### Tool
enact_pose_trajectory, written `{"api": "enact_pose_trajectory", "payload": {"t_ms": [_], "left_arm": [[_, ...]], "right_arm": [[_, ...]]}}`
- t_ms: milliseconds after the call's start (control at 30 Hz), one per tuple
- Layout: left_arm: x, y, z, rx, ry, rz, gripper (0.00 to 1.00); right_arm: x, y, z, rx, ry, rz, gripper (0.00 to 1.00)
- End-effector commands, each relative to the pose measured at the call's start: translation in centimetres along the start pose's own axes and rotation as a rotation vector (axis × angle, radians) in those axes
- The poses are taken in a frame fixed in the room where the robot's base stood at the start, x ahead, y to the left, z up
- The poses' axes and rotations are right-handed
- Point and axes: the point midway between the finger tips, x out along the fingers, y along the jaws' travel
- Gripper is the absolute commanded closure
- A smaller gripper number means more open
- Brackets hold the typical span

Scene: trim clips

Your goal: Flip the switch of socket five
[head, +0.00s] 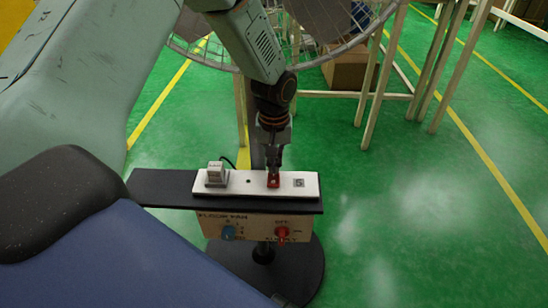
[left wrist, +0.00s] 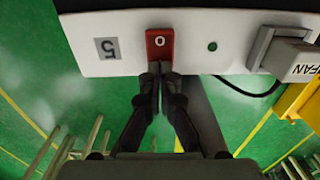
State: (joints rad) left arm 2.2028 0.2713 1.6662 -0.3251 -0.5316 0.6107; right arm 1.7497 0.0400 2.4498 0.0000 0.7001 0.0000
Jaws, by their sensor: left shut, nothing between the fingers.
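The white socket strip (head: 237,184) lies on a black shelf (head: 165,188) on a stand. A red rocker switch (left wrist: 160,43) marked "0" sits beside the printed label "5" (left wrist: 107,48); the label also shows in the head view (head: 299,183). My left gripper (head: 273,168) points down at the red switch, its fingers shut and empty. In the left wrist view the fingertips (left wrist: 160,69) are at the switch's lower edge; whether they touch it I cannot tell. My right gripper is not in view.
A grey plug marked FAN (left wrist: 288,55) sits in the strip, with a black cable. A panel with a blue knob (head: 228,232) and a red knob (head: 282,232) hangs below the shelf. A large wire fan cage and wooden legs stand behind. Green floor is free at right.

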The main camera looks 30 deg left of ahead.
Motion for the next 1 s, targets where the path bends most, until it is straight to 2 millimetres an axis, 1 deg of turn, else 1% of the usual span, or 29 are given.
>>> {"api": "enact_pose_trajectory", "payload": {"t_ms": [33, 100, 433, 533, 633, 800, 1000], "left_arm": [[0.4, 0.0, 0.0, 0.000, 0.000, 0.000, 1.00], [0.6, 0.0, 0.0, 0.000, 0.000, 0.000, 1.00], [0.6, 0.0, 0.0, 0.001, 0.000, 0.000, 1.00], [0.7, 0.0, 0.0, 0.000, -0.001, -0.001, 1.00], [0.9, 0.0, -0.2, 0.001, -0.001, -0.002, 1.00], [1.1, 0.0, -0.2, 0.001, 0.000, 0.000, 1.00], [0.9, 0.0, 0.0, 0.001, -0.001, -0.001, 1.00]], "right_arm": [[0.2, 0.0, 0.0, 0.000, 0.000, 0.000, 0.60], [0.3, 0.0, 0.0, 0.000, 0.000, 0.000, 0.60], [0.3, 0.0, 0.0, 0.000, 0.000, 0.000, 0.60], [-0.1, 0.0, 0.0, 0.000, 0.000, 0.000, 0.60], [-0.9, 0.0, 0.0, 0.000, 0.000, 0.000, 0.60], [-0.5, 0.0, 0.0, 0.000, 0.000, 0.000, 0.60], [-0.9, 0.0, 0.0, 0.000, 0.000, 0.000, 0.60]]}}
